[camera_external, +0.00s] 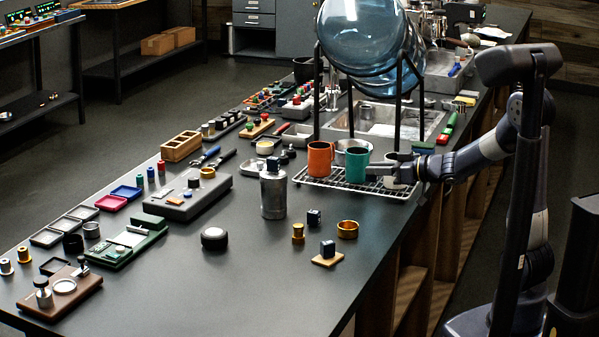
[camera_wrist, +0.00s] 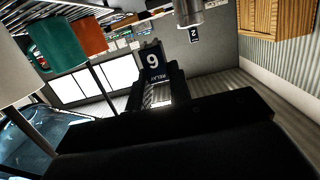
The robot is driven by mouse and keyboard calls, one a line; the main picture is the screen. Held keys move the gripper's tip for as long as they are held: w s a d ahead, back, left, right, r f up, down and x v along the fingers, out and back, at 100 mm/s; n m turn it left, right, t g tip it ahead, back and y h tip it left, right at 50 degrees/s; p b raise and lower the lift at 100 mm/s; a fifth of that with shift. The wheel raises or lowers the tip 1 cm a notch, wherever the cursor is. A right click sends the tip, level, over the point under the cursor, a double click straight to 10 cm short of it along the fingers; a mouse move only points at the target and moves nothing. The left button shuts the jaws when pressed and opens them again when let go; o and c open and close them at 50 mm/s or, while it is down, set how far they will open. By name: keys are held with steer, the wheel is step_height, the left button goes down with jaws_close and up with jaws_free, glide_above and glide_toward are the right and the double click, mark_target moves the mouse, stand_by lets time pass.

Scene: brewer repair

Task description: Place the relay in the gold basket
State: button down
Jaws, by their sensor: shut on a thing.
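My gripper (camera_external: 385,174) is near the green mug at the drying rack in the external view. The external view is too small to show the held relay clearly. A gold basket (camera_external: 347,229), a short open ring-like cup, stands on the counter to the front left of my gripper, apart from it.
An orange mug (camera_external: 320,158) and a green mug (camera_external: 356,165) stand on the wire rack (camera_external: 310,181) close by.

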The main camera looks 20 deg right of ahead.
steer(key=s+a+r, duration=0.2)
steer(key=s+a, duration=0.5)
steer(key=a, duration=0.3)
step_height(320, 180, down, 11)
steer(key=b, duration=1)
steer(key=shift+f, duration=0.15)
steer(key=c, duration=1.2)
jaws_free()
step_height(320, 180, up, 7)
steer(key=p, duration=0.6)
